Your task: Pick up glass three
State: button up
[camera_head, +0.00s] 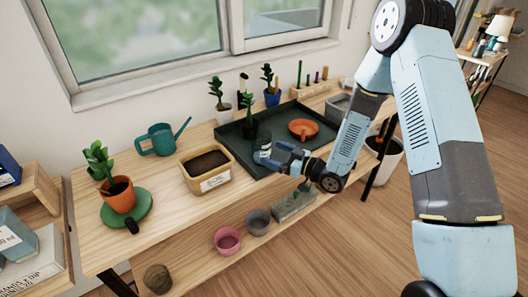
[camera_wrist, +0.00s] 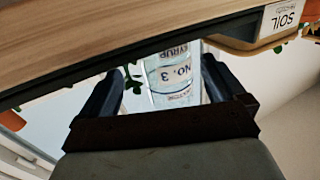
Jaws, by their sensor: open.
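Glass three (camera_wrist: 172,75) is a clear, pale glass with a white label reading "NO. 3" and "SYRUP". In the wrist view it stands between my two fingers, with some gap visible at the sides. In the head view the glass (camera_head: 262,151) stands near the front edge of the dark green tray (camera_head: 240,160) on the wooden bench. My gripper (camera_head: 271,154) is open and reaches in from the right, its fingertips right at the glass. My gripper (camera_wrist: 163,68) also shows in the wrist view. Whether either finger touches the glass I cannot tell.
A soil box (camera_head: 208,184) stands left of the tray. An orange dish (camera_head: 303,128) and a dark green plant (camera_head: 249,128) are in the tray. A teal watering can (camera_head: 157,140) and a potted plant (camera_head: 119,194) are further left. Pots (camera_head: 227,240) sit on the lower shelf.

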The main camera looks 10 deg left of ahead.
aim_at(268, 152)
jog(key=shift+s+x, duration=0.2)
jog(key=shift+x, duration=1.2)
jog(key=shift+s+x, duration=0.15)
jog(key=shift+x, duration=1.2)
jog(key=shift+a+r, duration=0.1)
jog(key=shift+a, duration=0.05)
jog(key=c, duration=1.2)
jog(key=shift+c, duration=0.2)
jog(key=shift+r, duration=0.1)
